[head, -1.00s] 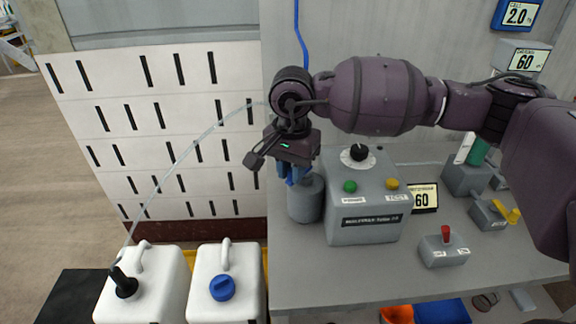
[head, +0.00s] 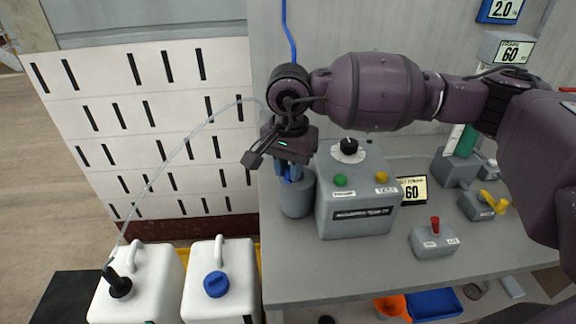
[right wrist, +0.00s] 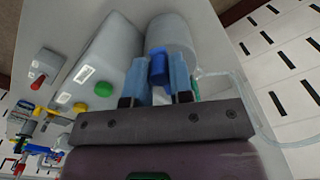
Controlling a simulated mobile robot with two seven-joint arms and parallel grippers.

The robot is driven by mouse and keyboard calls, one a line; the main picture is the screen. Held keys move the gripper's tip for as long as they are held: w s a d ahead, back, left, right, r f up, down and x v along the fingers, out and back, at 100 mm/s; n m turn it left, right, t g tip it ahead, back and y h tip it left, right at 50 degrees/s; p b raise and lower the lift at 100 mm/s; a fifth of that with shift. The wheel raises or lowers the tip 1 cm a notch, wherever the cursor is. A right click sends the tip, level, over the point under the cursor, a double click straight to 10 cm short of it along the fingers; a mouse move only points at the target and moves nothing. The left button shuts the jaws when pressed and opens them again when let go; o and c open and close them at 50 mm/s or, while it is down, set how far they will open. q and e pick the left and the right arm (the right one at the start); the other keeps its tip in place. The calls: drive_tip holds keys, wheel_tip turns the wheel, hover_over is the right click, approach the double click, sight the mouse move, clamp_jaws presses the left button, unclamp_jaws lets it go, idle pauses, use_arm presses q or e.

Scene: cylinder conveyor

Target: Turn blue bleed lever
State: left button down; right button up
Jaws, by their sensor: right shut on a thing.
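The blue bleed lever (right wrist: 158,66) shows in the right wrist view as a dark blue piece on the grey cylinder (right wrist: 172,34). My right gripper (right wrist: 159,80) has its light blue fingers on either side of the lever and is shut on it. In the head view my right gripper (head: 289,172) points down at the top of the grey cylinder (head: 296,197), and the lever is hidden behind the fingers there. How far the lever is turned cannot be told. My left gripper is not in view.
A grey control box (head: 356,190) with a black knob and green and yellow buttons stands close right of the cylinder. A red-lever box (head: 434,240) sits farther right. Two white canisters (head: 140,285) (head: 222,290) stand left of the bench; a clear tube runs to one.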

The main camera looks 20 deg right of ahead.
drive_tip(key=shift+d, duration=0.1)
drive_tip(key=shift+s+d, duration=0.4)
drive_tip(key=shift+d, duration=0.1)
drive_tip(key=shift+c, duration=0.2)
drive_tip(key=shift+s+d, duration=0.1)
drive_tip(key=shift+d, duration=0.25)
drive_tip(key=o, duration=1.7)
drive_tip(key=shift+r, duration=0.1)
